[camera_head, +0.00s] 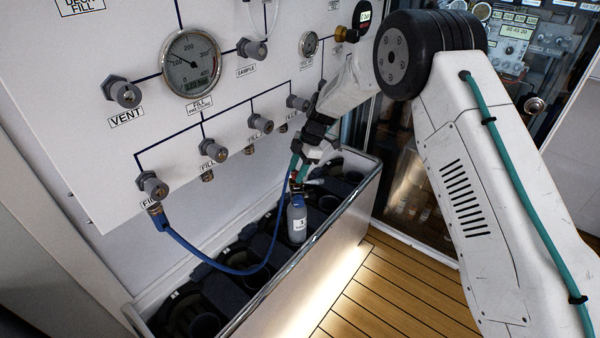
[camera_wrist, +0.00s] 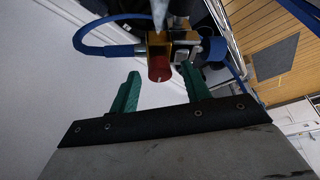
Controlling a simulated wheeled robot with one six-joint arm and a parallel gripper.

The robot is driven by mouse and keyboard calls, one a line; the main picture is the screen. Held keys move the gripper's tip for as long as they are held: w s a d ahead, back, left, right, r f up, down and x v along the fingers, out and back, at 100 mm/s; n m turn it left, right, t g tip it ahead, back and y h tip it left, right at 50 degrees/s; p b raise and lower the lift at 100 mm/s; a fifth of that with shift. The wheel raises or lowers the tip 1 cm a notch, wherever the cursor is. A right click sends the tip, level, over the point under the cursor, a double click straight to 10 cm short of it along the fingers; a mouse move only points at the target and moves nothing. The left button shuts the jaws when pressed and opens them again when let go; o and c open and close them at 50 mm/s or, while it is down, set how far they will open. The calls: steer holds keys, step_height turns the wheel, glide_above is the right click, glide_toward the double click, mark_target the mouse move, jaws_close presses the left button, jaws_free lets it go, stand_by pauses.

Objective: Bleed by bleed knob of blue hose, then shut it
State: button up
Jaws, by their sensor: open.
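The blue hose (camera_head: 215,266) runs from the leftmost fill valve (camera_head: 152,186) down and across to the top of a grey-blue bottle (camera_head: 297,218) standing in the trough. In the wrist view the hose (camera_wrist: 92,46) ends at a brass fitting (camera_wrist: 185,42). A red knob (camera_wrist: 159,68) sticks out of that fitting toward me. My gripper (camera_wrist: 160,82) is open, its two green fingers on either side of the knob's line, with gaps on both sides. The knob is near the fingertips; whether it is between them in depth is unclear. In the head view my gripper (camera_head: 298,172) is just above the bottle.
The white panel (camera_head: 90,60) carries a round gauge (camera_head: 190,62), a vent valve (camera_head: 123,93) and several fill valves. The trough (camera_head: 330,232) below has raised walls and several dark slots. Wooden floor (camera_head: 385,295) lies in front of it.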

mark_target(297, 172)
step_height(297, 172, up, 4)
steer(key=shift+f, duration=0.25)
steer(key=s+d+r, duration=0.1)
steer(key=s+d, duration=0.3)
steer(key=s, duration=1.1)
steer(key=shift+s+d+r, duration=0.2)
steer(key=shift+s, duration=0.05)
steer(key=shift+r, duration=0.1)
